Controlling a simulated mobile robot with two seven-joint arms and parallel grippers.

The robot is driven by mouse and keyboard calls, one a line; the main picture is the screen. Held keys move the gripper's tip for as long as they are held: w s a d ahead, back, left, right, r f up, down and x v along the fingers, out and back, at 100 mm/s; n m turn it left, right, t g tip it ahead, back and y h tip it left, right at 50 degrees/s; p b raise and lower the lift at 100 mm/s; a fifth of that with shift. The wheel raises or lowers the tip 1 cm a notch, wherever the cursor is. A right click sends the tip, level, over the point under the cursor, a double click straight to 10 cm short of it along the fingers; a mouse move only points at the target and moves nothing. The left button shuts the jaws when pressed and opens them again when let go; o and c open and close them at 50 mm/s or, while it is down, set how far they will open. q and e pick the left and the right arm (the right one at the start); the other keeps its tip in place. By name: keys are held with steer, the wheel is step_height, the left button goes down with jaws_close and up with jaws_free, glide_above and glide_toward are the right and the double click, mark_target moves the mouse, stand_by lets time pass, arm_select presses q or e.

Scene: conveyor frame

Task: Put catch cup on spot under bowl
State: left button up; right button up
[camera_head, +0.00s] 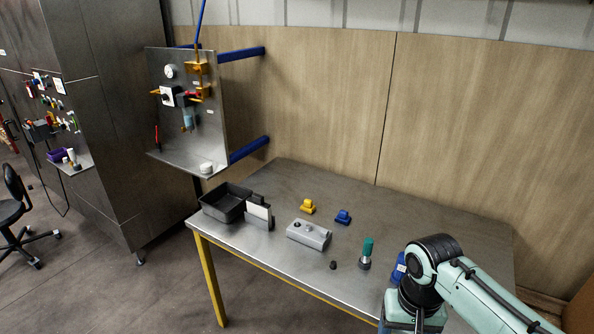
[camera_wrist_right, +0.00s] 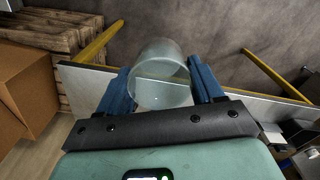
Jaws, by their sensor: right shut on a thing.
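My right gripper (camera_wrist_right: 160,72) is shut on a clear, round catch cup (camera_wrist_right: 162,88), with a blue finger on each side of it. In the head view my right arm is at the lower right, over the table's right end, and the cup is hidden there. The bowl (camera_head: 187,118) looks like the small bluish clear part hanging under the fittings on the upright metal panel (camera_head: 215,130) at the left. A small white round piece (camera_head: 206,168) sits on the panel's bottom ledge, right of the bowl. I cannot make out a marked spot. My left gripper is not in view.
The metal table (camera_head: 290,180) holds a black bin (camera_head: 226,203), a grey block (camera_head: 309,234), a yellow piece (camera_head: 308,206), a blue piece (camera_head: 343,217) and a green-topped tool (camera_head: 367,252). Blue bars (camera_head: 250,150) hold the panel to the wall. The table's back right is clear.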

steer(key=shift+s, duration=0.25)
arm_select(q)
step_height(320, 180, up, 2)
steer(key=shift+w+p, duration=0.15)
steer(key=shift+p, duration=0.65)
arm_select(e)
steer(key=w+a+f+n, duration=0.1)
steer(key=w+f, duration=0.3)
steer(key=f, duration=0.7)
steer(key=w+a+f, duration=0.1)
steer(key=w+f, duration=0.2)
steer(key=f, duration=0.7)
steer(key=shift+w+a+f+n, duration=0.15)
steer(key=shift+w+f+n, duration=0.2)
steer(key=shift+f+n, duration=0.05)
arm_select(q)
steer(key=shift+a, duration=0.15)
arm_select(e)
steer(key=shift+a, duration=0.1)
